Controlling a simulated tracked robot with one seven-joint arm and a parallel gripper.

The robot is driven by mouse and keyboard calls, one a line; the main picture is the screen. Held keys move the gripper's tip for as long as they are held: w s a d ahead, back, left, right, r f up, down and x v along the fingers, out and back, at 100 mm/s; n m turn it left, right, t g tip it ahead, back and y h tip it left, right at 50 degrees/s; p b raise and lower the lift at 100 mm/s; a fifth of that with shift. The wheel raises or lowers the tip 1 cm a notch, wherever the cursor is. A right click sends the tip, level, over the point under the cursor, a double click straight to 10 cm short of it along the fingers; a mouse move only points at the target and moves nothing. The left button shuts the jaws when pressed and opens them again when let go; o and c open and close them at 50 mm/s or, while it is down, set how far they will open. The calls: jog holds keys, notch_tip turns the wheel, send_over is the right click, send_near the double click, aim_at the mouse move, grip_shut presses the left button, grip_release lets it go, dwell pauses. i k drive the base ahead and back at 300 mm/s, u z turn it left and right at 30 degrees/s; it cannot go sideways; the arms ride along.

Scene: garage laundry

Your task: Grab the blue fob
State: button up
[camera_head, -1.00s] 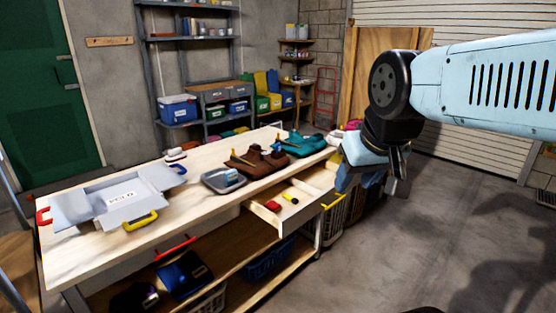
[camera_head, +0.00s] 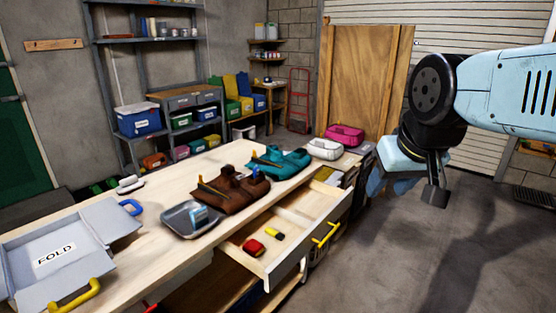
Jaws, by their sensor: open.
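I cannot pick out a blue fob for sure. A small blue item (camera_head: 201,215) lies in the grey tray (camera_head: 176,231) on the workbench, and a small dark blue spot shows by the brown garment (camera_head: 231,190). The open drawer (camera_head: 294,217) holds a red fob-like item (camera_head: 253,248) and a yellow and black one (camera_head: 275,234); no blue one shows there. My gripper (camera_head: 434,194) is open, hanging at the right over the floor, beyond the drawer's right end and well apart from it. Its fingertips are partly hidden.
The concrete floor (camera_head: 400,270) in front is clear.

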aim_at(255, 170)
jog(key=z, duration=0.25)
jog(key=i, duration=1.3)
jog(key=u, duration=0.15)
